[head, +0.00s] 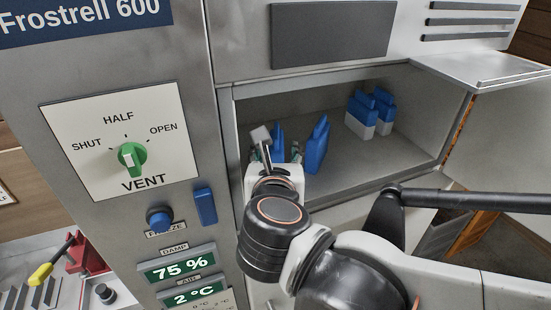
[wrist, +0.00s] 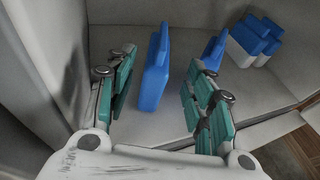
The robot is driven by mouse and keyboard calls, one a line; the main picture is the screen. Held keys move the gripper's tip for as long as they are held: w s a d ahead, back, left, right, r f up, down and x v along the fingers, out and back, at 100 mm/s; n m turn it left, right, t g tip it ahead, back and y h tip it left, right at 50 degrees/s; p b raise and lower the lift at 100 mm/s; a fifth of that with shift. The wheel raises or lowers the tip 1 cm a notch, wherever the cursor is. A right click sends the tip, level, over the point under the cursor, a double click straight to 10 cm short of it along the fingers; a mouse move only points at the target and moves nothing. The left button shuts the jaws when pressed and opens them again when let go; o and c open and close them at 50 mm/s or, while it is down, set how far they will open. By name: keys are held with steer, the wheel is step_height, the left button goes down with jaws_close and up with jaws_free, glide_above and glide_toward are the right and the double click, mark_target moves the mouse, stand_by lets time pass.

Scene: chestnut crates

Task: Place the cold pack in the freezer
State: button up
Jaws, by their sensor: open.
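The open compartment (head: 340,175) of the grey Frostrell 600 cabinet holds several blue packs. One plain blue pack (wrist: 155,78) stands upright on its floor, between my fingers in the wrist view; part of it shows in the head view (head: 278,140). My gripper (wrist: 161,62) is open around this pack, with visible gaps on both sides. In the head view my gripper (head: 276,155) reaches into the compartment's left part. A second blue pack (head: 317,145) stands just to the right, partly behind my right finger in the wrist view (wrist: 214,48). I cannot tell which is the cold pack.
Blue-and-white packs (head: 370,112) stand together farther back at the right. The compartment's side walls and front edge are close to my arm. A grey flap (head: 490,68) sticks out at upper right. A vent dial (head: 131,155) and blue knob (head: 159,219) are on the left panel.

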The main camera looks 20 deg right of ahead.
steer(key=s+d+f+m+g+y, duration=0.1)
steer(key=s+f+m+g, duration=0.1)
steer(key=m, duration=0.4)
steer(key=s+d+f+m+g+y, duration=0.1)
steer(key=s+f+m, duration=0.1)
steer(key=m, duration=0.5)
steer(key=s+d+f+m+g+y, duration=0.1)
steer(key=f+m+g, duration=0.1)
steer(key=f+m, duration=0.2)
steer(key=shift+s+d+f+m+g, duration=0.15)
steer(key=shift+s+m, duration=0.05)
steer(key=shift+m, duration=0.6)
steer(key=shift+s+d+f+m+g, duration=0.1)
steer(key=shift+s+m+g, duration=0.1)
steer(key=shift+m, duration=0.6)
steer(key=m, duration=0.3)
steer(key=shift+s+a+f+m+y, duration=0.1)
steer(key=shift+s+f+m+y, duration=0.15)
steer(key=shift+m+y, duration=0.15)
steer(key=m, duration=0.2)
steer(key=shift+s+a+f+m+g+y, duration=0.1)
steer(key=shift+a+m+g+y, duration=0.1)
steer(key=shift+m+g+y, duration=0.2)
steer(key=m, duration=0.2)
steer(key=m+y, duration=0.1)
steer(key=m, duration=0.1)
steer(key=shift+a+m, duration=0.3)
steer(key=shift+a, duration=0.1)
